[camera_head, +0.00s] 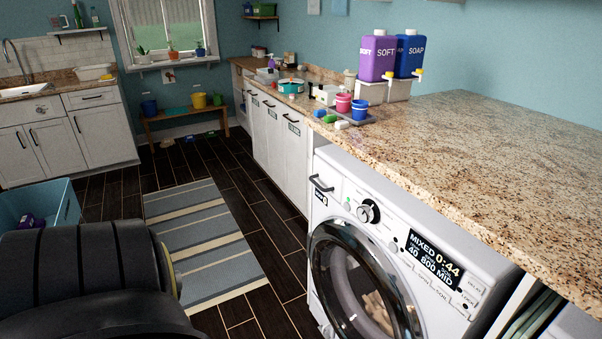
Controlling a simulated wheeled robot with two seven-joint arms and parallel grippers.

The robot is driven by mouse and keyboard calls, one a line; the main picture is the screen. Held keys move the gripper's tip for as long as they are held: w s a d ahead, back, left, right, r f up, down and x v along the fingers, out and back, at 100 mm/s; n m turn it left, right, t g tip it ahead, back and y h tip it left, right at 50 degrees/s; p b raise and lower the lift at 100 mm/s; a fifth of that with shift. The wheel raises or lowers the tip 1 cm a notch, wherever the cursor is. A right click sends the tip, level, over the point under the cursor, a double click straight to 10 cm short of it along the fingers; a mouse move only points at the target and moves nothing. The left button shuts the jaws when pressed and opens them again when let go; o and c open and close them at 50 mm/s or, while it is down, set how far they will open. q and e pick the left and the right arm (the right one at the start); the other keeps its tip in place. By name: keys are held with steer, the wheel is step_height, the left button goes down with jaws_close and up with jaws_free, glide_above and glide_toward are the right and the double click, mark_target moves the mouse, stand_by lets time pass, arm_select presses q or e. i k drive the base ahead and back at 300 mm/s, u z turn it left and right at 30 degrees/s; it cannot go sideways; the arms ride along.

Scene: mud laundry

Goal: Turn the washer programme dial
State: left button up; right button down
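The washer (399,235) is a white front-loader under the granite counter at the right. Its programme dial (368,212) is a round knob with a dark ring and pale centre, left of the display. The display (434,262) is lit and reads MIXED, 0:44, 40, 800, MID. The round door (360,287) is closed, with a pale item visible behind the glass. A black rounded part, probably of my own body, fills the lower left. Neither gripper's fingers show, and nothing is touching the dial.
The granite counter (490,160) overhangs the washer. Purple SOFT (377,58) and blue SOAP (409,55) bottles stand on it towards the back. A striped rug (205,245) lies on the dark floor. A blue bin (38,204) is at the left. The floor before the washer looks clear.

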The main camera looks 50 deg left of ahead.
mark_target(369, 211)
steer(key=u, duration=0.75)
steer(key=k, duration=0.1)
steer(key=u, duration=0.25)
